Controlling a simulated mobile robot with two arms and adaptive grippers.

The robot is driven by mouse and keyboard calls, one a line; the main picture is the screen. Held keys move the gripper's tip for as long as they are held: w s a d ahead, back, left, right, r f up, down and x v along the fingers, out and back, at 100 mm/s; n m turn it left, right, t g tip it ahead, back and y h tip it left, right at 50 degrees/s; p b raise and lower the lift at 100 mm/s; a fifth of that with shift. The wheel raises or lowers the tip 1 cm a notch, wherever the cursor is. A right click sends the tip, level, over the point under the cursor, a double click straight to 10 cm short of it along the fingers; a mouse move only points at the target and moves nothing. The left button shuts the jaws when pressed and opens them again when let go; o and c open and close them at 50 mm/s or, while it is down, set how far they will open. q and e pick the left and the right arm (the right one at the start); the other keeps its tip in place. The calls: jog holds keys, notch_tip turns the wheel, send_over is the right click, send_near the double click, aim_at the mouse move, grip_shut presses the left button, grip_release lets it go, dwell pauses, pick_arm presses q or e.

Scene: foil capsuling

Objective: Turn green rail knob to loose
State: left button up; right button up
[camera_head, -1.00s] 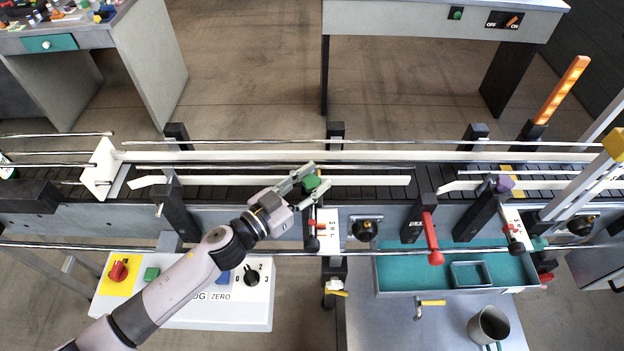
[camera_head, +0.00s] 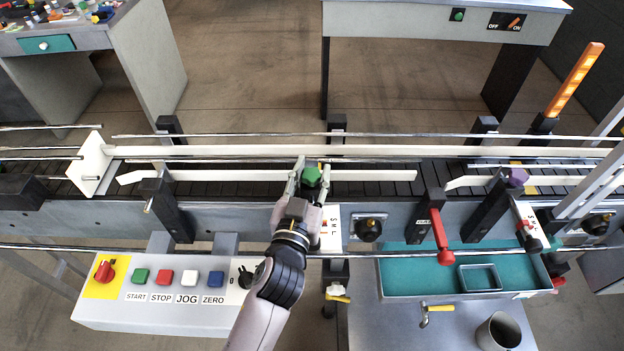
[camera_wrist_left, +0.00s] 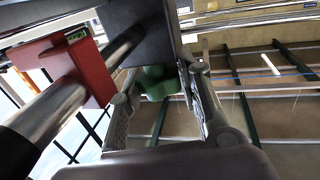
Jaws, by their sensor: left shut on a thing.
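The green rail knob (camera_head: 311,176) sits on top of a dark post at the front edge of the conveyor, in the middle of the head view. My left gripper (camera_head: 311,172) reaches it from below in that view, with a finger on each side, and is shut on it. In the left wrist view the green knob (camera_wrist_left: 160,82) shows between the two grey fingers, under a dark block. The knob's underside and its post are partly hidden by the gripper. My right gripper is not in view.
A size scale plate marked S M L (camera_head: 331,228) stands just right of the gripper. A red lever (camera_head: 441,240), a purple knob (camera_head: 517,178) and a teal tray (camera_head: 405,270) are further right. A button panel (camera_head: 150,312) is at lower left.

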aim_at(309, 183)
pick_arm(q)
jog(key=shift+r, duration=0.1)
dwell(0.4)
jog(key=o, duration=1.2)
jog(key=v, duration=0.7)
jog(key=shift+s, duration=0.25)
